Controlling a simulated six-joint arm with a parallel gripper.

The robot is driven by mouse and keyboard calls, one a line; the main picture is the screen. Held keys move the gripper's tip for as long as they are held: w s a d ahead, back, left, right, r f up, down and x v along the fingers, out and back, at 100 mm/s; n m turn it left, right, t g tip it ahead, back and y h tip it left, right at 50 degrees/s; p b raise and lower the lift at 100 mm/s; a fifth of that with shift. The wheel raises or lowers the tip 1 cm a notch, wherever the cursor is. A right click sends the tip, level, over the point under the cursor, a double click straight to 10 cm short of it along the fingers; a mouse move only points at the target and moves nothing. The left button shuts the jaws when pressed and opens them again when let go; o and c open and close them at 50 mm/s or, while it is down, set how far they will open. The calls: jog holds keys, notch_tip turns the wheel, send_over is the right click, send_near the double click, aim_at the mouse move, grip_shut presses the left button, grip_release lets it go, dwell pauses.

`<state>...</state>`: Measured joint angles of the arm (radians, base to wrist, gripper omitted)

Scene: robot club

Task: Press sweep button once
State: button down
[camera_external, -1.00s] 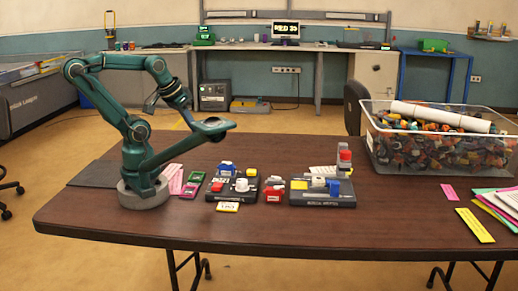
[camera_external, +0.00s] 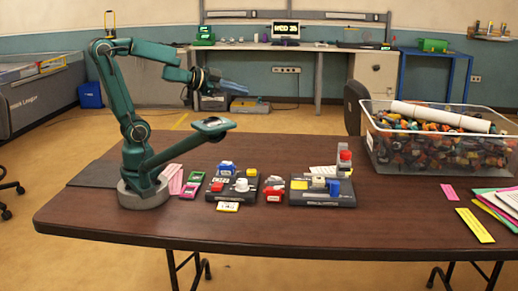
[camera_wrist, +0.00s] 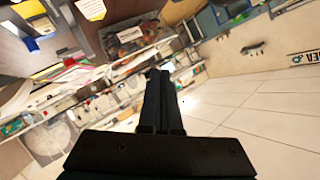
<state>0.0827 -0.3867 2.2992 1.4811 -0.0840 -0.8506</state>
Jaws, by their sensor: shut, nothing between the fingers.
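Two dark control panels stand on the brown table, and I cannot read which button is the sweep button. The left panel (camera_external: 222,197) carries blue, red, white and yellow parts. The right panel (camera_external: 318,202) carries a yellow pad, a pale part and a blue block. Part of a panel with yellow and blue parts (camera_wrist: 38,27) shows at the top left of the wrist view. My gripper (camera_external: 246,89) is high above the table, far from both panels, pointing right. It is shut and empty, its fingers (camera_wrist: 158,74) together in the wrist view.
A clear bin of mixed parts (camera_external: 375,150) stands at the right back of the table. A red and grey block stack (camera_external: 344,160) rises behind the right panel. Small coloured blocks (camera_external: 195,180) and a red piece (camera_external: 273,195) lie around the panels. Papers lie at the far right.

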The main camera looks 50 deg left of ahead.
jog(key=d+f+m+g+h, duration=0.3)
jog(key=d+f+m+g, duration=0.1)
jog(key=d+f+m, duration=0.1)
jog(key=m+g, duration=0.3)
send_over(251, 173)
jog(key=a, duration=0.2)
notch_tip(251, 173, down, 6)
jog(key=r, duration=0.1)
jog(key=shift+f, duration=0.25)
jog(key=shift+f, duration=0.1)
jog(key=shift+f, duration=4.3)
jog(key=shift+w+f, duration=0.1)
jog(key=shift+f, duration=0.3)
